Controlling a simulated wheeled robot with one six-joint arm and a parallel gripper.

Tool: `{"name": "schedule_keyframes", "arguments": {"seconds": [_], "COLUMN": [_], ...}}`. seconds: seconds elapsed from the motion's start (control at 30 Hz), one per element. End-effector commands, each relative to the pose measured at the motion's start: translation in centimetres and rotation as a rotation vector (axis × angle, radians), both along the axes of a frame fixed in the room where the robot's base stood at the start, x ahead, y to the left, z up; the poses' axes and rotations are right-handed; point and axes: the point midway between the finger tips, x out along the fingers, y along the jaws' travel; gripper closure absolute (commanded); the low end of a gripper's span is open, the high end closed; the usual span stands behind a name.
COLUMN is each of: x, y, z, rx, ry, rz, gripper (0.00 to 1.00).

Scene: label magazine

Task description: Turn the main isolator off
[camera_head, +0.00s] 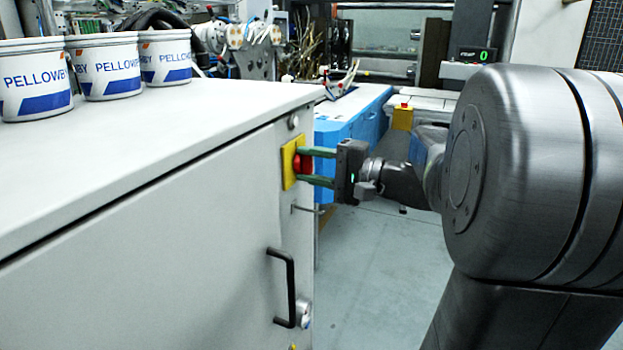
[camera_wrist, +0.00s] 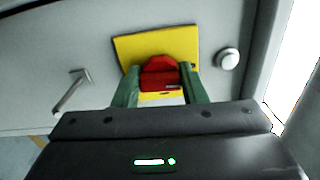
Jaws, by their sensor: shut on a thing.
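The main isolator is a red rotary handle (camera_head: 304,164) on a yellow plate (camera_head: 289,165), mounted on the narrow end face of a light grey cabinet. My gripper (camera_head: 309,166) reaches it from the right, and its two green fingers are shut on the red handle, one above and one below in the head view. In the wrist view the red handle (camera_wrist: 160,76) sits between the green fingers (camera_wrist: 158,88), with the yellow plate (camera_wrist: 155,45) behind it. The fingers hide the handle's sides, and I cannot read any position marks on the plate.
The grey cabinet (camera_head: 150,215) has a black door handle (camera_head: 290,288) below the isolator. A small metal lever (camera_wrist: 72,90) and a round knob (camera_wrist: 228,59) flank the plate in the wrist view. Several white tubs (camera_head: 104,68) stand on top. Open floor (camera_head: 385,270) lies right.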

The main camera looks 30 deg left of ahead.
Motion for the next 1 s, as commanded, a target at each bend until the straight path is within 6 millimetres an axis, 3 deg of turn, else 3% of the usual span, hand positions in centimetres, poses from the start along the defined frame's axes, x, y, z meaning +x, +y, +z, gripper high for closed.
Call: {"name": "schedule_keyframes", "arguments": {"seconds": [0.7, 0.73, 0.83, 1.0], "x": [-0.04, -0.04, -0.04, -0.01], "y": [-0.01, -0.01, -0.01, -0.01], "z": [-0.12, -0.12, -0.11, -0.08], "rx": [0.007, 0.007, 0.007, 0.008], "ry": [-0.078, -0.078, -0.078, -0.077], "rz": [0.001, 0.001, 0.001, 0.001], "gripper": [0.85, 0.60, 0.40, 0.40]}}
